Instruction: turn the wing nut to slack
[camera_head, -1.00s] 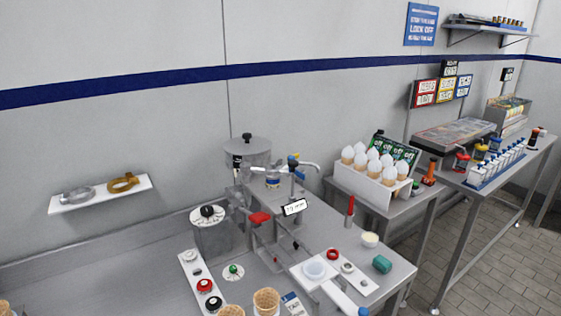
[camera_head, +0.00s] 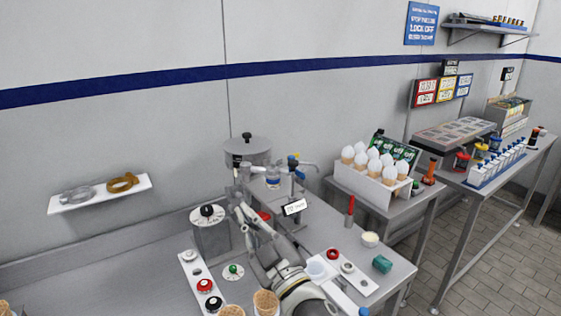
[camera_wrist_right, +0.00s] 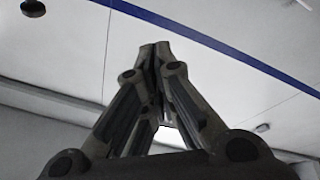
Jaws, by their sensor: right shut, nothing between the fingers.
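My right gripper (camera_head: 237,205) reaches up from the bottom of the head view, in front of the metal machine with a lidded pot (camera_head: 262,157). Its fingers are shut with nothing between them; in the right wrist view the fingertips (camera_wrist_right: 155,50) meet at a point. The tips are close to the machine's left side in the picture; I cannot tell whether they touch it. I cannot make out the wing nut for sure; it is too small or hidden by my gripper and arm. A red part (camera_head: 265,215) of the machine shows just beside the gripper. My left gripper is not in view.
A grey box with a dial (camera_head: 208,214) stands close left of my gripper. A strip with red and black knobs (camera_head: 204,286) and wafer cones (camera_head: 265,301) are in front. The counter's left is clear.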

